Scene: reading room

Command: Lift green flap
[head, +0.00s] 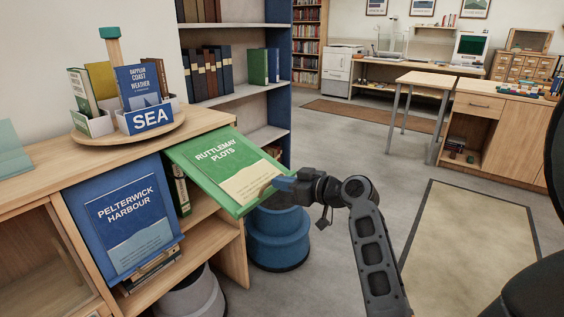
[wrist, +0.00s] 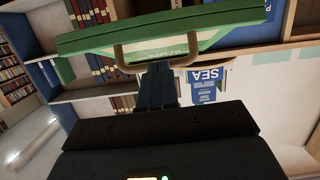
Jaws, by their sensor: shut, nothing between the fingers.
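The green flap (head: 215,160), labelled "RUTTLEMAY PLOTS", is swung up and out from the cabinet front, its outer edge lower than its hinge side. An open compartment with book spines shows beneath it. My gripper (head: 283,184) is at the flap's outer edge. In the wrist view the flap (wrist: 225,20) spans the top, with a tan loop handle (wrist: 128,63) on its edge. My shut, empty fingers (wrist: 156,70) are at the handle's opening. I cannot tell whether they touch the handle or flap.
A blue flap (head: 125,220), "PELTERWICK HARBOUR", hangs closed to the left. A round turntable (head: 115,137) with a "SEA" book box (head: 150,118) stands on the cabinet top. A blue round stool (head: 278,240) is below my gripper.

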